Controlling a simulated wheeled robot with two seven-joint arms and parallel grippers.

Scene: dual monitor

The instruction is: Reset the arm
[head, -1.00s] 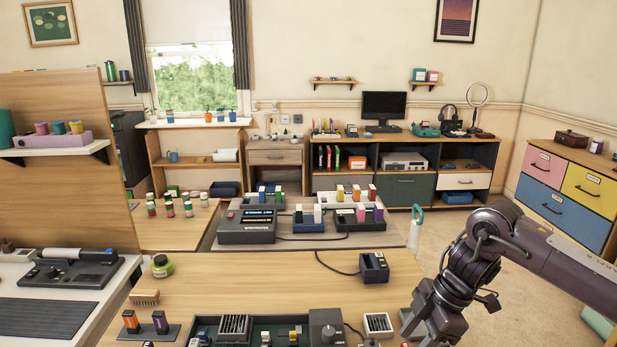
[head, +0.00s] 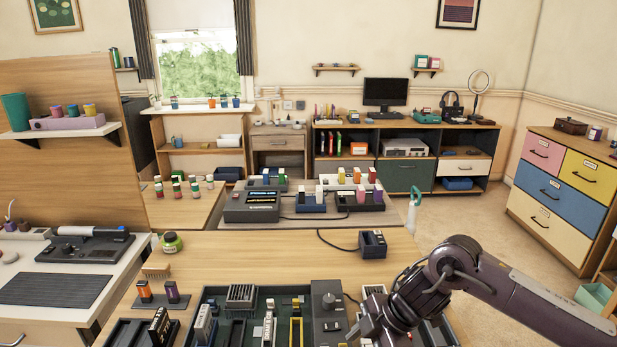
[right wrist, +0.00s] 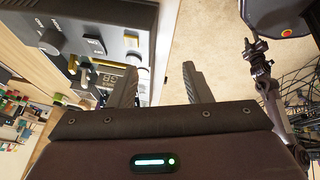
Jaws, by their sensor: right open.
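My right arm comes in from the right in the head view. Its gripper (head: 364,326) is low over the right part of a dark green tray (head: 452,326) on the wooden table, next to a grey block with a knob (head: 327,303). In the right wrist view the gripper (right wrist: 158,78) has its two dark fingers apart, with nothing between them. A grey panel with knobs (right wrist: 90,45) lies on the left of that view, beyond the fingers. My left gripper is not in view.
The tray holds slotted blocks and upright cartridges (head: 268,325). A small dark charger (head: 373,244) with a cable stands behind it, and a green jar (head: 171,242) is at the table's left. The table's middle (head: 270,260) is clear. Carpet (head: 450,220) lies to the right.

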